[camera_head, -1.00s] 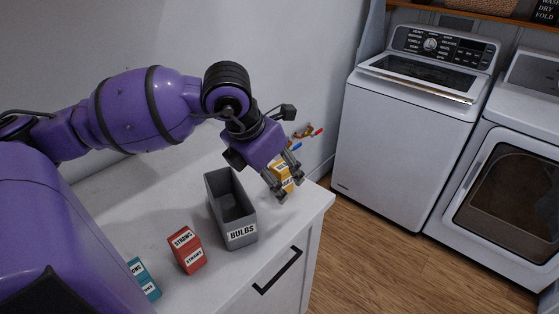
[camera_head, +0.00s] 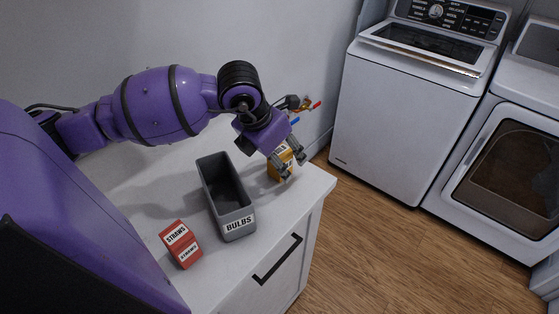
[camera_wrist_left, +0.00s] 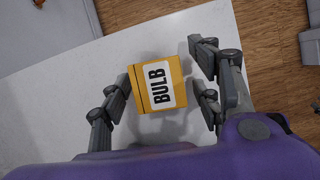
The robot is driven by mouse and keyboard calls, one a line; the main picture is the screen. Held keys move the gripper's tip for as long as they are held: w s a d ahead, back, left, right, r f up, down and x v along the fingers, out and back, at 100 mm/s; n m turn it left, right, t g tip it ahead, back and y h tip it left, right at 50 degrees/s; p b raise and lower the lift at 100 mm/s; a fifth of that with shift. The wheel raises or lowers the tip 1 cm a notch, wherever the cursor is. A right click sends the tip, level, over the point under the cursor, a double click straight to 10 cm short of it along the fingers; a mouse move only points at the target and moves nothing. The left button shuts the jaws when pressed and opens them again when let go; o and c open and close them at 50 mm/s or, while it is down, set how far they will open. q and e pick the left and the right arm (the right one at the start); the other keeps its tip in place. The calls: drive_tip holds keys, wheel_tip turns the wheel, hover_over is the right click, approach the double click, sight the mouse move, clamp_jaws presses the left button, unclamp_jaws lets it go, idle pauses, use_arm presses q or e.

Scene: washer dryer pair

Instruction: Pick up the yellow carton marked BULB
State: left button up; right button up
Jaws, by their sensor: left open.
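The yellow carton (camera_head: 279,164) stands on the white counter near its right end, partly hidden behind my left gripper in the head view. In the left wrist view the carton (camera_wrist_left: 158,84) shows its white BULB label facing the camera. My left gripper (camera_head: 293,167) is open, and in the wrist view its fingers (camera_wrist_left: 160,100) lie on either side of the carton. A gap shows on the right side; the left finger is close to the carton, and I cannot tell if it touches. My right gripper is not in view.
A grey bin (camera_head: 236,222) marked BULBS stands left of the carton. A red STRAWS carton (camera_head: 181,245) is further left. Blue and red-tipped items (camera_head: 308,110) show behind the gripper. A washer (camera_head: 402,125) and dryer (camera_head: 510,165) stand right, past open floor.

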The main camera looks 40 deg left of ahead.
use_arm(q)
drive_tip(key=shift+w+f, duration=0.1)
drive_tip(key=shift+f, duration=0.2)
drive_tip(key=c, duration=1.2)
drive_tip(key=shift+c, duration=0.2)
